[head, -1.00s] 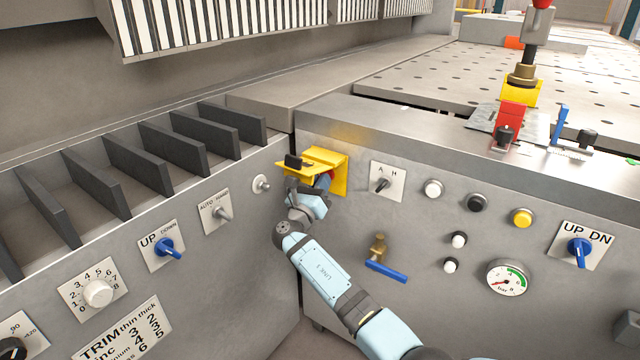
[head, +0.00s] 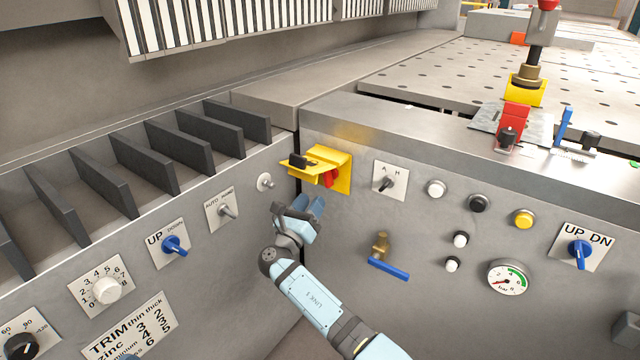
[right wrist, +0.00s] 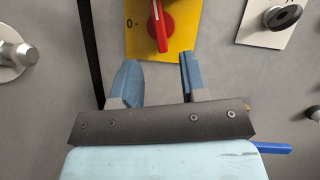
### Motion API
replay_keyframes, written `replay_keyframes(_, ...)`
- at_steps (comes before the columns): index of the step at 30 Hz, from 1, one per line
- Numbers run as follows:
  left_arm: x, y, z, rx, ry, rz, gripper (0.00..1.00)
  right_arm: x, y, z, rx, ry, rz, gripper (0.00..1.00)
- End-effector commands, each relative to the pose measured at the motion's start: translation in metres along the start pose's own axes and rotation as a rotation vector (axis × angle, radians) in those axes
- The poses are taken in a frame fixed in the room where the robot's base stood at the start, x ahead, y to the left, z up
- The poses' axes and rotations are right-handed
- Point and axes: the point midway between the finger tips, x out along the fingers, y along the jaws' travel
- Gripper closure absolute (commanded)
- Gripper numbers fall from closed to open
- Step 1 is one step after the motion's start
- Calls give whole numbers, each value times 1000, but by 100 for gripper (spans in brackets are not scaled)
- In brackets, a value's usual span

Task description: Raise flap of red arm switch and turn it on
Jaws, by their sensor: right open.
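The red arm switch (head: 331,177) sits on a yellow plate (head: 344,176) at the left end of the front panel. Its yellow flap (head: 315,162), with a black tab (head: 301,161), stands out from the panel above the switch, raised. In the right wrist view the red handle (right wrist: 162,30) points nearly straight down on the yellow plate (right wrist: 185,30), with a "0-" mark to its left; its top is cut off. My right gripper (head: 312,207) is open and empty, below the flap and switch. Its blue fingers (right wrist: 156,66) are apart, below the handle. My left gripper is not in view.
An A/H selector (head: 389,182) is right of the switch. A brass valve with a blue lever (head: 388,268) is lower right. A round metal knob (head: 265,181) is on the left panel near the corner. The panel just below the switch is bare.

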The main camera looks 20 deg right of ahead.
Motion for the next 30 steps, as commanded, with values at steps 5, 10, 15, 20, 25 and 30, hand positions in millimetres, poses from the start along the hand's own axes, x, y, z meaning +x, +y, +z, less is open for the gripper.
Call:
replay_keyframes(5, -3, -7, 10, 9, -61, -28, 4, -36, -1, 2, 1, 2, 0, 60)
replay_keyframes(10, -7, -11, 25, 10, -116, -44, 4, -56, 0, 1, 1, 0, -1, 60)
replay_keyframes(15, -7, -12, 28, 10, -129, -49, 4, -61, 0, 0, 1, 0, -1, 60)
replay_keyframes(20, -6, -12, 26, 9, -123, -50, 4, -61, 0, 0, 1, 0, -1, 60)
replay_keyframes(25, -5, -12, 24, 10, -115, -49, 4, -61, 0, 0, 1, 0, -1, 60)
replay_keyframes(30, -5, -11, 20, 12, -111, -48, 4, -51, 2, -3, 45, 24, 36, 60)
